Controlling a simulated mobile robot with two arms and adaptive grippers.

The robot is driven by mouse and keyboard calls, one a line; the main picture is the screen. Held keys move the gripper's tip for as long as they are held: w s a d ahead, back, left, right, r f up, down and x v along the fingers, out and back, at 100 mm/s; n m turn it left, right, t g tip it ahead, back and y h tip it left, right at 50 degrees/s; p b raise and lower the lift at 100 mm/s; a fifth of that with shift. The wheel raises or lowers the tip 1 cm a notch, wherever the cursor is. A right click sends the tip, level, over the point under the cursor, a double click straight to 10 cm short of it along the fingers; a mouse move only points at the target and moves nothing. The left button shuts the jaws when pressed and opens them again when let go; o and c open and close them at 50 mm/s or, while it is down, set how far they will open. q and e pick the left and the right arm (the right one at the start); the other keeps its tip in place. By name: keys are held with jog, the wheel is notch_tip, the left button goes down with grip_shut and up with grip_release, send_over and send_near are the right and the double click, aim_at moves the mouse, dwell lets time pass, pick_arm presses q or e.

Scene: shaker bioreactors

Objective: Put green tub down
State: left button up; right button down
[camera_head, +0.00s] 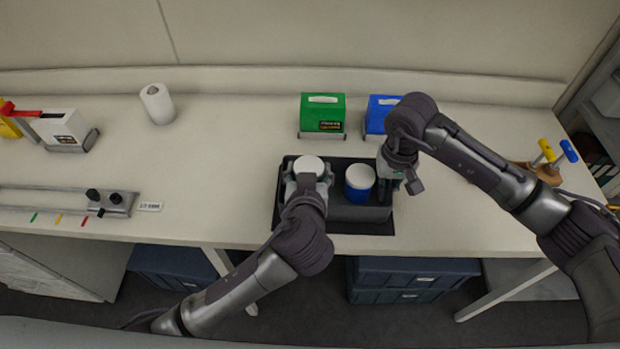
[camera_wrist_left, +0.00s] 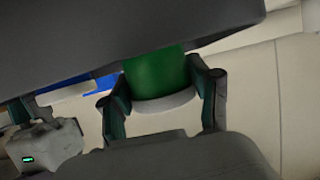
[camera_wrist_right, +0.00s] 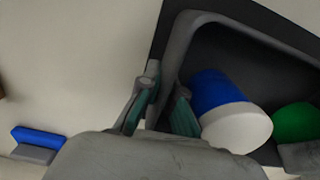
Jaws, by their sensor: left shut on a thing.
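The green tub (camera_wrist_left: 158,75) has a white lid, seen from above in the head view (camera_head: 309,165). My left gripper (camera_head: 307,180) is shut on it, with a finger on each side in the left wrist view (camera_wrist_left: 163,100). The tub is at the left part of the dark grey crate (camera_head: 340,213), whose wall hides its base. It also shows in the right wrist view (camera_wrist_right: 295,122). The blue tub (camera_head: 358,194) with a white lid stands in the crate to its right. My right gripper (camera_wrist_right: 160,110) straddles the crate's right wall; whether it clamps it is unclear.
A green box (camera_head: 323,115) and a blue box (camera_head: 380,113) stand behind the crate. A white roll (camera_head: 157,104) stands at the back left. A rail device (camera_head: 108,202) lies at the left. Bare table lies between it and the crate.

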pick_arm(q)
jog(key=shift+f, duration=1.3)
jog(key=o, duration=0.9)
jog(key=shift+f, duration=0.1)
jog(key=shift+s, duration=0.1)
jog(key=v, duration=1.2)
jog(key=shift+r, duration=0.2)
